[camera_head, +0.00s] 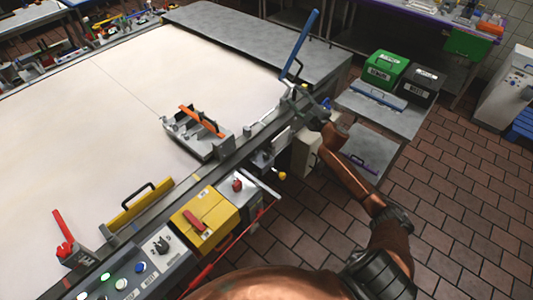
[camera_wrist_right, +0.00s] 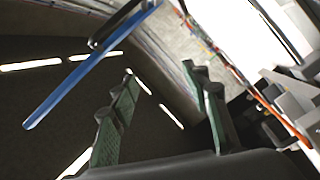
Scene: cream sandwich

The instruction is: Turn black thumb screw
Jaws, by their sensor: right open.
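My right gripper (camera_head: 312,108) is at the right edge of the conveyor, just below the foot of a raised blue lever (camera_head: 301,46). In the right wrist view, my right gripper (camera_wrist_right: 160,72) has its two green-padded fingers apart, with nothing seen between them. The blue lever (camera_wrist_right: 85,70) crosses that view at upper left, beyond the left finger and apart from it. I cannot pick out the black thumb screw for certain; small dark fittings by the lever's foot are partly hidden by the gripper. My left gripper is not in view.
A metal guide with an orange bar (camera_head: 203,122) stands on the white belt (camera_head: 130,100). A yellow box with a red handle (camera_head: 205,218) and a button panel (camera_head: 130,275) line the near edge. Green (camera_head: 386,70) and black (camera_head: 422,84) bins stand right. Brick floor is clear.

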